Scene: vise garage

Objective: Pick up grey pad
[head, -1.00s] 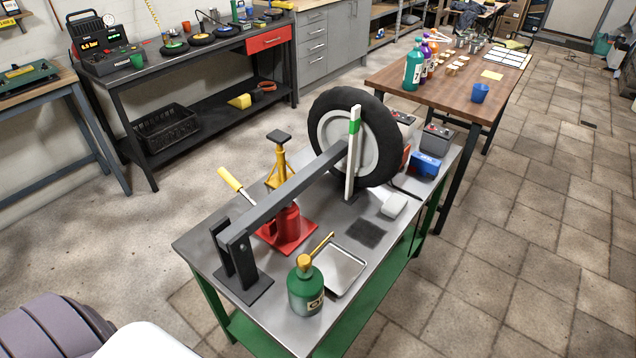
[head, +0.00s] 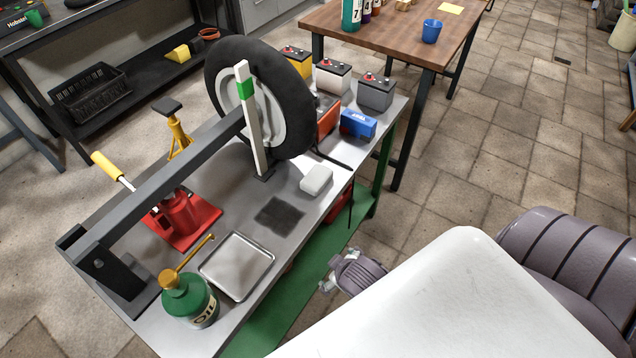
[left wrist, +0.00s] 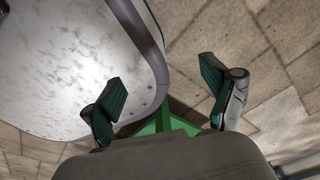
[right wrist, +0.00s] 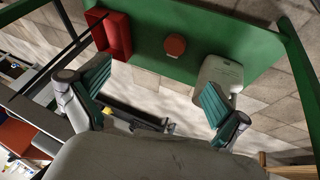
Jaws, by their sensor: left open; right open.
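A flat dark grey square pad (head: 279,213) lies on the metal bench top (head: 240,225), near its right edge. A pale grey rounded block (head: 316,180) lies just behind it; I cannot tell for certain which of the two is the named pad. My right gripper (right wrist: 155,90) is open and empty. In the head view it seems to be the gripper (head: 328,284) beside the bench, low by the green shelf and apart from both pieces. My left gripper (left wrist: 162,88) is open and empty in its wrist view, beside a pale surface and the tiled floor.
A metal tray (head: 237,266), a green oil can (head: 188,299) and a red jack (head: 180,217) stand near the pad. A wheel (head: 262,100) and a blue box (head: 358,123) are behind. The green lower shelf (right wrist: 200,30) holds a red bin (right wrist: 112,38).

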